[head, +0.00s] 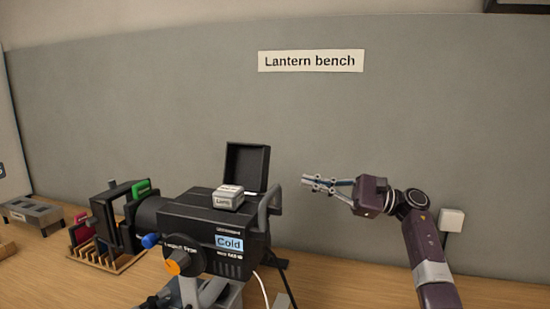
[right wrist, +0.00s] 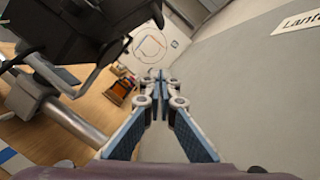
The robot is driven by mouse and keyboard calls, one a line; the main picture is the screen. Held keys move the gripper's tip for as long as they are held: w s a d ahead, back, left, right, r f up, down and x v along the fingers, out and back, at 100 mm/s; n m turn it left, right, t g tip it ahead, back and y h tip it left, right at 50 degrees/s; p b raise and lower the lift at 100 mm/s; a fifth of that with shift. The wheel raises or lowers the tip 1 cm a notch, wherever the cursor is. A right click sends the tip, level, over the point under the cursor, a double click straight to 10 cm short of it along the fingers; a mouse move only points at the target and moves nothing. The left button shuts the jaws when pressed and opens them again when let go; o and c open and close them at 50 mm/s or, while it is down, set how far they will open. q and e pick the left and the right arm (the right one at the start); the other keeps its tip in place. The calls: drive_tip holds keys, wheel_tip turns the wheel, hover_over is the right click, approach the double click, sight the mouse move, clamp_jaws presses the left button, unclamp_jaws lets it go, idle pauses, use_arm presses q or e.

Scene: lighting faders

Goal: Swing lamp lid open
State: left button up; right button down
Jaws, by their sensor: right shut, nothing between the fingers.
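The black lantern (head: 188,218) stands on the bench in the head view, left of centre, with a "Cold" label on its end. A black lid panel (head: 247,166) stands upright at the back of its top, showing a recessed face. A pale block marked "Lamp" (head: 228,199) sits on the top in front of the panel. My right gripper (head: 308,183) is right of the lid, apart from it, fingers pointing left. It is shut and empty; its fingertips meet in the right wrist view (right wrist: 155,76). The lantern's dark body (right wrist: 75,35) fills that view's upper left. My left gripper is not visible.
A curved grey handle (head: 269,205) rises at the lantern's right end. A slotted wooden rack (head: 105,258) stands left. The grey wall (head: 430,90) is behind; bench at right is mostly clear.

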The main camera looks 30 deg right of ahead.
sight(250, 168)
use_arm(q)
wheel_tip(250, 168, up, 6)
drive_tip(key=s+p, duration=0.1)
drive_tip(key=p, duration=0.5)
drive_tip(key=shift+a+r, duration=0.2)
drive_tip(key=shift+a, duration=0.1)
use_arm(e)
drive_tip(key=w+a+r, duration=0.4)
drive_tip(key=a+r, duration=0.1)
drive_tip(key=a, duration=0.4)
drive_tip(key=shift+a+r, duration=0.25)
drive_tip(key=shift+r, duration=0.05)
drive_tip(key=shift+w, duration=0.15)
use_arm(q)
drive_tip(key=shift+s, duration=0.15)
